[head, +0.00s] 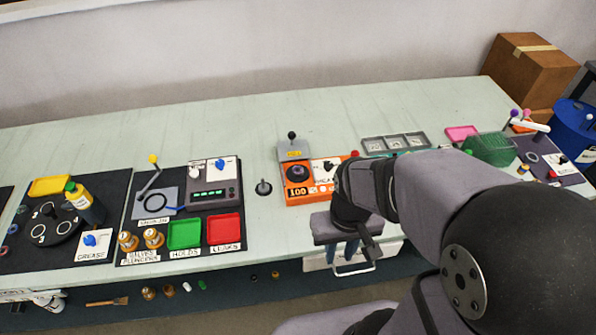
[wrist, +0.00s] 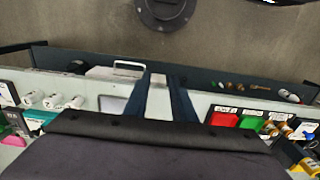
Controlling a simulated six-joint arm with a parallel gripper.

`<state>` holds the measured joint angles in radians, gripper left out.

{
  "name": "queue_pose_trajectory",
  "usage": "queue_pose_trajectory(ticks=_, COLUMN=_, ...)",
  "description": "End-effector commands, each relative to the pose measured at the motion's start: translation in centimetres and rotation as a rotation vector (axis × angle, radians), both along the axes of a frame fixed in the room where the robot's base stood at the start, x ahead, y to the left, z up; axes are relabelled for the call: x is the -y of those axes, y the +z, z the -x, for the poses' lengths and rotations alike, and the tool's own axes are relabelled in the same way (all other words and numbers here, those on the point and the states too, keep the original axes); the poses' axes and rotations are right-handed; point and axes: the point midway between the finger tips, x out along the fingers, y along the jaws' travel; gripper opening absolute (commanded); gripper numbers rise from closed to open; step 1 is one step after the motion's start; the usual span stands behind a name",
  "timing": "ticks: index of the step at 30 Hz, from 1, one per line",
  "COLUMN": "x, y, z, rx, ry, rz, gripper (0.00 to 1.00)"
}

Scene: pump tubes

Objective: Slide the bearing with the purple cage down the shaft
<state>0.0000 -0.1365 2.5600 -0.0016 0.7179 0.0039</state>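A short dark upright post on a round base (head: 263,187) stands on the bench left of the orange station; it may be the shaft. Several small rings (head: 12,229) lie at the far left beside a black disc; they are too small to tell whether one is a bearing with a purple cage. My gripper (head: 345,252) points down at the bench's front edge, below and right of the post. In the wrist view, its two blue fingers (wrist: 160,80) are apart, with a pale strip showing between them. I see no bearing between them.
The orange station (head: 298,190) stands right of the post. The black mat left of it carries a green tray (head: 184,234), a red tray (head: 224,229) and a grey control box (head: 214,187). A yellow bottle (head: 79,196) stands farther left. The bench behind the post is clear.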

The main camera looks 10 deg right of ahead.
Motion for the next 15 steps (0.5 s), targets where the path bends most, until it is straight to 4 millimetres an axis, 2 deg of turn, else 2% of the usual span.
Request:
queue_pose_trajectory(ticks=1, x=0.0, y=0.0, z=0.0, rx=0.0, ry=0.0, rz=0.0, gripper=0.36)
queue_pose_trajectory(ticks=3, x=0.0, y=0.0, z=0.0, rx=0.0, ry=0.0, rz=0.0, gripper=0.5)
queue_pose_trajectory(ticks=11, x=-0.01, y=-0.03, z=-0.01, rx=0.0, ry=0.0, rz=0.0, gripper=0.5)
queue_pose_trajectory(ticks=15, x=-0.52, y=-0.89, z=-0.87, rx=0.026, ry=0.004, rz=-0.012, gripper=0.5)
